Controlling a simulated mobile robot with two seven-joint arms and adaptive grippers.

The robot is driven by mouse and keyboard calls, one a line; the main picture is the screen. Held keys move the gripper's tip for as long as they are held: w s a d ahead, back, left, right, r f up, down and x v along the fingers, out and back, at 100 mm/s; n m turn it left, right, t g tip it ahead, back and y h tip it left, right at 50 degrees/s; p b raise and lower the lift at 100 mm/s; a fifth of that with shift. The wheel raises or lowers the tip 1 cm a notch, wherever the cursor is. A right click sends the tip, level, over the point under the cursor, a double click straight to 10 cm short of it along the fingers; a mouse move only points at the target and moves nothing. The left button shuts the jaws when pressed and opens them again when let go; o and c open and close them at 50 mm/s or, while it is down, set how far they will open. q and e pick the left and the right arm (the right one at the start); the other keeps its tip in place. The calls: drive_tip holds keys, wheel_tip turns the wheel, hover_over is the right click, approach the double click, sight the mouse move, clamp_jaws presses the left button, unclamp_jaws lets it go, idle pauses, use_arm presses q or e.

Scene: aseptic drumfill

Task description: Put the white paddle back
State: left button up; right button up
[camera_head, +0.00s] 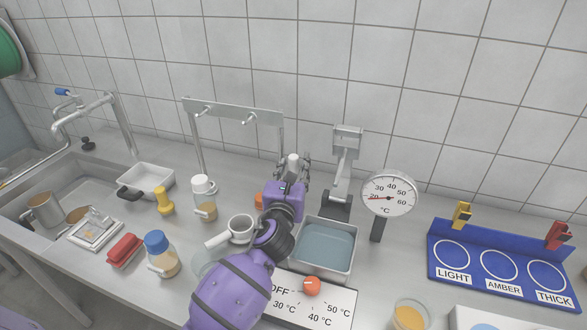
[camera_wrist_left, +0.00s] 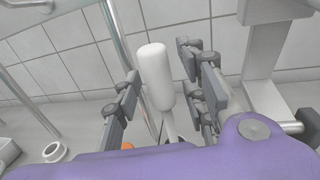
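The white paddle's thick rounded handle (camera_wrist_left: 156,78) stands upright between the fingers of my left gripper (camera_wrist_left: 160,95) in the left wrist view. Gaps show beside the handle, so the fingers look open around it. In the head view my left gripper (camera_head: 292,170) is in front of the rack's right post, with the handle's white top (camera_head: 293,159) between its fingers. The paddle's lower part is hidden by my gripper and arm. A metal rack (camera_head: 232,109) with two bare pegs stands at the back. My right gripper is out of view.
A grey pan of bluish liquid (camera_head: 325,246) and a dial thermometer (camera_head: 389,194) stand right of my arm. A white mug (camera_head: 239,230), a white-capped jar (camera_head: 203,197) and a blue-capped jar (camera_head: 160,254) stand left. A blue labelled stand (camera_head: 500,268) is far right.

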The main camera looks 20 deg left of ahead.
use_arm(q)
drive_tip(key=shift+r, duration=0.35)
drive_tip(key=s+d, duration=0.1)
drive_tip(key=s, duration=1.1)
drive_tip(key=shift+d+f, duration=0.15)
drive_tip(key=shift+d, duration=0.1)
